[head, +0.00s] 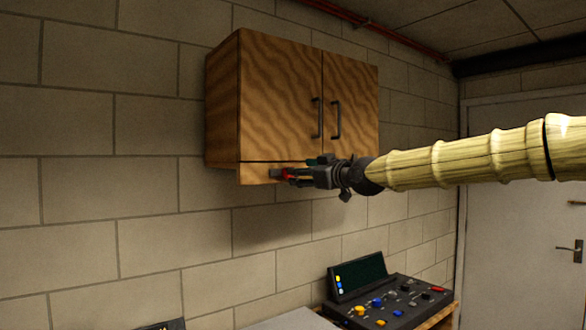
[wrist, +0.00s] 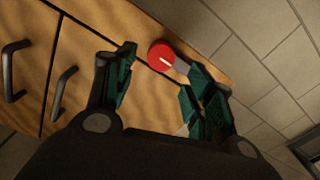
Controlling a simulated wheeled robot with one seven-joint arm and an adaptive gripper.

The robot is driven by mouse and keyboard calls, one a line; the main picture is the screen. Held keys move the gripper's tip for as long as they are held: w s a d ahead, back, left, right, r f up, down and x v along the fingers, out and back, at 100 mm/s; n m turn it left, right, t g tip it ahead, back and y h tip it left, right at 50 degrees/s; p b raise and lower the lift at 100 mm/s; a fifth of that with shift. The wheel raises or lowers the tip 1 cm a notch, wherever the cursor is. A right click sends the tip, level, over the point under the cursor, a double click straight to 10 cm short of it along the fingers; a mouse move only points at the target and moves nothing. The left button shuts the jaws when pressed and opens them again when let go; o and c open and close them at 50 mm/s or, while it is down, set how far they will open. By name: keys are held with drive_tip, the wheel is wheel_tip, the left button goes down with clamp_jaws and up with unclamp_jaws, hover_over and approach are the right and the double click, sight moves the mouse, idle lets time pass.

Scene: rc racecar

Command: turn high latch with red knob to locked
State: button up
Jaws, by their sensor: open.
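The latch's red knob (wrist: 161,56) has a white line on its face and shows in the wrist view beyond my open fingertips. A grey latch bar (wrist: 181,66) sticks out beside it. In the head view the red knob (head: 288,174) is at the bottom strip of the wooden wall cabinet (head: 265,100), partly hidden by my gripper (head: 300,172). My gripper also shows in the wrist view (wrist: 160,75), with its green-padded fingers spread to either side of the knob's near side. I cannot tell whether a finger touches the knob.
The cabinet's two doors have dark handles (head: 317,117), above my gripper. A control console (head: 385,297) with coloured knobs and a screen stands on a surface below. A grey door (head: 520,200) is at the right. The air left of the cabinet is free.

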sight(284, 173)
drive_tip(key=p+x, duration=0.1)
drive_tip(key=x, duration=0.4)
drive_tip(key=c, duration=1)
